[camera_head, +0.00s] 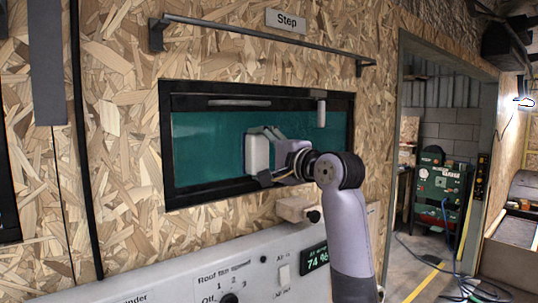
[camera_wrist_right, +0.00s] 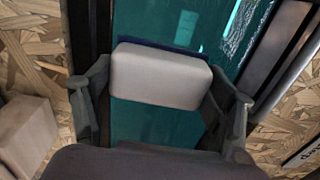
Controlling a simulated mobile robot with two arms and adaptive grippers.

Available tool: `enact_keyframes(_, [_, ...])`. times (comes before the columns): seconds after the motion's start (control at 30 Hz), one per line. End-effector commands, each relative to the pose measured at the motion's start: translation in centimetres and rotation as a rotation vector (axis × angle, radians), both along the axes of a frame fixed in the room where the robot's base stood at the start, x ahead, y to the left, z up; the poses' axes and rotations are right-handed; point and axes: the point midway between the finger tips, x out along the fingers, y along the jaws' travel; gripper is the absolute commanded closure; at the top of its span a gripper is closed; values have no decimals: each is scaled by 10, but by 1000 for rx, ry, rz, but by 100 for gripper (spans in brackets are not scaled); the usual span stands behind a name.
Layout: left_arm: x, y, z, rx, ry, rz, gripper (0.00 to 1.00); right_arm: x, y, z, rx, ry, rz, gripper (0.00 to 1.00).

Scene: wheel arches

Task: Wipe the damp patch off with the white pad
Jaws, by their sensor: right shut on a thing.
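The white pad (camera_head: 258,154) is in front of the teal window panel (camera_head: 205,150) in the head view. It also shows in the right wrist view (camera_wrist_right: 160,75), between the two fingers, with a dark blue edge on its far side. My right gripper (camera_head: 266,155) is shut on the pad and holds it at or close to the panel; whether it touches I cannot tell. In the wrist view a glossy, rippled damp patch (camera_wrist_right: 240,30) shows on the panel beyond the pad. My left gripper is not in view.
A black frame (camera_head: 180,200) surrounds the panel, with a grey handle (camera_head: 240,103) at its top. A rail (camera_head: 260,42) runs above. A pale block (camera_head: 293,209) sticks out below the frame, above a white control panel (camera_head: 180,285). A doorway opens at the right.

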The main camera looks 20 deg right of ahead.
Motion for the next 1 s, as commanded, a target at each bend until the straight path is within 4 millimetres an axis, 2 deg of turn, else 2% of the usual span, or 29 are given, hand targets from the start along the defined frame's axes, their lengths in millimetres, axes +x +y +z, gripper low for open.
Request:
enact_keyframes(0.07, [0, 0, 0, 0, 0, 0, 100, -1, 5, 0, 0, -1, 4, 44])
enact_keyframes(0.37, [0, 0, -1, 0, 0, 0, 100, -2, 5, -1, 1, 0, 3, 44])
enact_keyframes(1.0, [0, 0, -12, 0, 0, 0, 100, -56, -16, -1, 0, -1, 1, 44])
